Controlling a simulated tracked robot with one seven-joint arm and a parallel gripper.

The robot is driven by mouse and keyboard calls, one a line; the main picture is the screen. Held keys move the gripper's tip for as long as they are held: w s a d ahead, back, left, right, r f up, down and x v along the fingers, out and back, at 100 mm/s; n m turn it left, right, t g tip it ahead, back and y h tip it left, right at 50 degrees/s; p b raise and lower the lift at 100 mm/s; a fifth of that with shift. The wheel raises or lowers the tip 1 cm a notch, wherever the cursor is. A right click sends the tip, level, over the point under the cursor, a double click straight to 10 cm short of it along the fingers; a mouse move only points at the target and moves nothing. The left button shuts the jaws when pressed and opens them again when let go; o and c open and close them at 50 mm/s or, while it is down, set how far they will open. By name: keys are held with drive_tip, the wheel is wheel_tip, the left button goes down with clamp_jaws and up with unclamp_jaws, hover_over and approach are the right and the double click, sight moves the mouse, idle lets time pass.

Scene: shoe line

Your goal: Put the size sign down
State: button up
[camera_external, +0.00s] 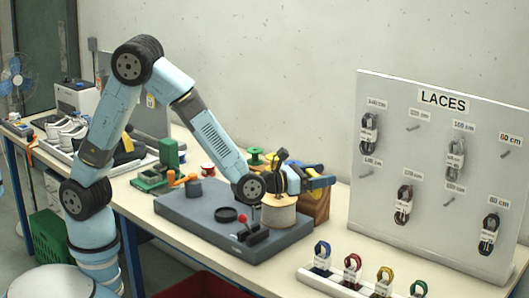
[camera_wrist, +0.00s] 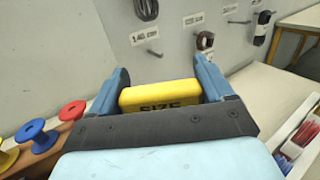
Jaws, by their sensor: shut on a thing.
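The yellow size sign (camera_wrist: 160,94), with dark "SIZE" lettering, is between the two blue fingers of my gripper (camera_wrist: 161,80) in the wrist view. The fingers are shut on its sides. In the external view my gripper (camera_external: 318,183) is over the back right of the workbench, beside the laces board, and little of the sign can be made out there. I cannot tell how far the sign is above the surface below it.
The white laces board (camera_external: 430,170) with hanging laces stands to the right. A wooden rack (camera_external: 314,207) with spools is under and behind my gripper. A grey slab (camera_external: 205,213) with a pale cylinder (camera_external: 278,211) is close by. A tray of coloured laces (camera_external: 330,280) lies in front.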

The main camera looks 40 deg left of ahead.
drive_tip(key=s+a+r+m+g+h, duration=0.1)
drive_tip(key=s+r+m+g+h, duration=0.1)
drive_tip(key=s+h, duration=0.15)
drive_tip(key=w+a, duration=0.4)
drive_tip(key=a, duration=0.1)
drive_tip(key=shift+a+y, duration=0.35)
drive_tip(key=shift+y, duration=0.1)
drive_tip(key=shift+w, duration=0.1)
idle(1.0)
idle(0.5)
drive_tip(key=w+d+f+n+t+y, duration=0.2)
drive_tip(key=w+d+f+n+y, duration=0.1)
drive_tip(key=f+y, duration=0.2)
drive_tip(key=w+d+f+n+t+y, duration=0.2)
drive_tip(key=w+d+f+n+y, duration=0.1)
drive_tip(key=f+y, duration=0.3)
drive_tip(key=shift+w+d+f+n, duration=0.15)
drive_tip(key=shift+d+f+n, duration=0.35)
drive_tip(key=shift+n, duration=0.3)
